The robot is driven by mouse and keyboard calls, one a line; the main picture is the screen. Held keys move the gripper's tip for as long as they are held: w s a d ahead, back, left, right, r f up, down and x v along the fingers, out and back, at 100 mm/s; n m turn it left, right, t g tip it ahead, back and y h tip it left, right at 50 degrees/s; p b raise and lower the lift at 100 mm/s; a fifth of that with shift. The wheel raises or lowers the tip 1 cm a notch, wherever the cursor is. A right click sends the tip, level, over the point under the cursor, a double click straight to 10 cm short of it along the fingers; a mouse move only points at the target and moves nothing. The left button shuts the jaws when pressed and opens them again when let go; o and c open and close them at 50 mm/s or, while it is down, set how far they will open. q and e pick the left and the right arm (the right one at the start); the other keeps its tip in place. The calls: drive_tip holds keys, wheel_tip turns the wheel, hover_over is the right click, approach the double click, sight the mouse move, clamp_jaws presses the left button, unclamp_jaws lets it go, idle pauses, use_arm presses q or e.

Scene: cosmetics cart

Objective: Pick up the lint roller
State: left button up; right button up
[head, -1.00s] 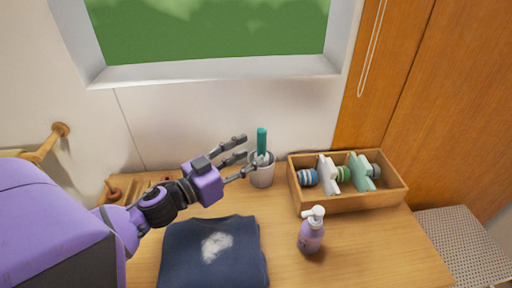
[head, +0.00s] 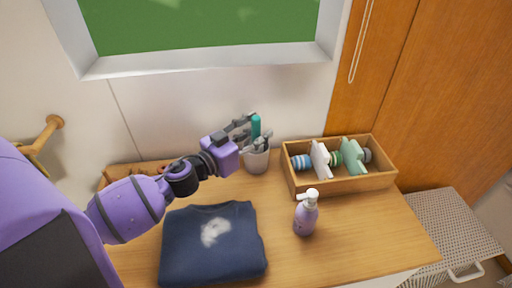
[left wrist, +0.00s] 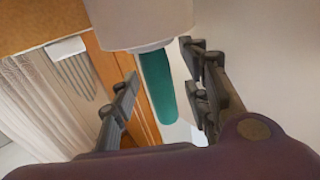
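A teal handle (head: 256,126), which looks like the lint roller's, stands upright out of a light grey cup (head: 256,162) at the back of the table. The rest of it is hidden in the cup. My left gripper (head: 253,131) is at the handle, just above the cup rim. In the left wrist view the handle (left wrist: 158,85) lies between my spread fingers (left wrist: 160,65), with a gap on the left side; contact on the right is unclear. The cup (left wrist: 140,20) shows at the top there. My right gripper is in neither view.
A wooden box (head: 345,186) with several rolls and dispensers stands right of the cup. A lilac pump bottle (head: 306,216) stands in front of it. A folded navy garment (head: 190,255) with a pale fuzzy patch lies at the front left. The wall is close behind.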

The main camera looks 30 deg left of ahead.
use_arm(q)
clamp_jaws()
